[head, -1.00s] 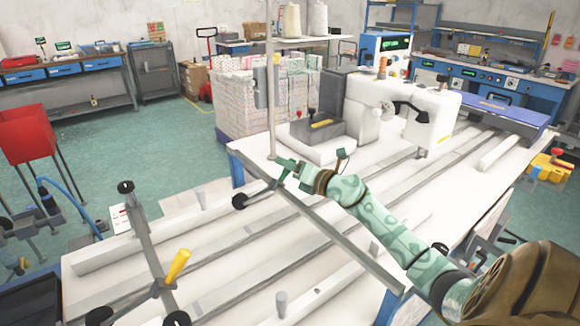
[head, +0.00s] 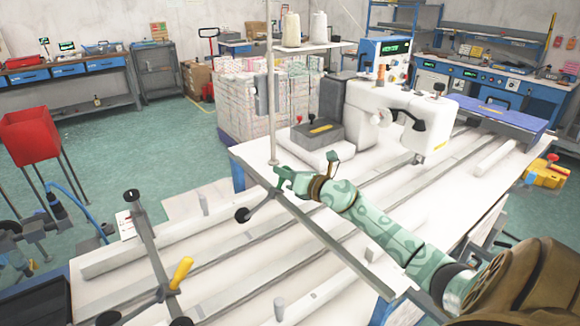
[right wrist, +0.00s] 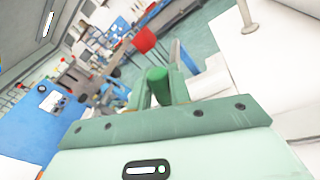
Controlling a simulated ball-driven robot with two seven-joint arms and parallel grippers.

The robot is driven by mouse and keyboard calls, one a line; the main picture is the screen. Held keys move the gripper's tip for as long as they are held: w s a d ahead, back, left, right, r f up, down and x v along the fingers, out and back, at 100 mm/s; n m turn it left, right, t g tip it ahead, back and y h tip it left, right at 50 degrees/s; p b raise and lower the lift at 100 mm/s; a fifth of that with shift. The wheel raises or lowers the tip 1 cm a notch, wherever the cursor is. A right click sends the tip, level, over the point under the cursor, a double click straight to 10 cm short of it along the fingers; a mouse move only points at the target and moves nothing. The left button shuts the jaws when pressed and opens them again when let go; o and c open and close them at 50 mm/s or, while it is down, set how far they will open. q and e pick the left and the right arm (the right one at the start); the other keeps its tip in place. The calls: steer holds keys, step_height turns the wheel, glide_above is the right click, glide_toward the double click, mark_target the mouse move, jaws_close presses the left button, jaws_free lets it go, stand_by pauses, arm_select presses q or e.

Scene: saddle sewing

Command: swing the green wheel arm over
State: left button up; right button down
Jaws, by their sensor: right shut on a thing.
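In the head view my right gripper (head: 285,177) is at the back left of the white table (head: 256,165), beside a thin upright pole. In the right wrist view its jaws are shut on a green handle (right wrist: 157,86), seen between the two fingers. In the head view the gripper largely hides this handle. The green wheel arm's grey bar (head: 330,235) runs from below the gripper toward the table's front right. A short bracket with a black wheel (head: 242,215) sticks out to the gripper's left. My left gripper is not in view.
A similar arm with a yellow handle (head: 181,272) stands at the front left of the table. White rails (head: 140,252) run across the tabletop. A white sewing machine (head: 375,110) stands behind my right arm. The pole (head: 272,110) rises close behind the gripper.

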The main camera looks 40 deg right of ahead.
mark_target(276, 189)
steer(key=n+p, duration=0.1)
steer(key=a+r+n+p, duration=0.1)
steer(key=p, duration=0.1)
steer(key=a+n+p, duration=0.1)
steer(key=p, duration=0.1)
steer(key=shift+w+r+g, duration=0.1)
steer(key=shift+r+g, duration=0.15)
steer(key=shift+g, duration=0.05)
steer(key=shift+w+a+f+n+h+p, duration=0.1)
steer(key=shift+a+f+n+h+p, duration=0.15)
steer(key=shift+a+n+h+p, duration=0.55)
steer(key=shift+d+y+p, duration=0.25)
steer(key=shift+y+p, duration=0.05)
steer(key=shift+p, duration=0.05)
steer(key=c, duration=1.3)
jaws_free()
steer(key=shift+a, duration=0.1)
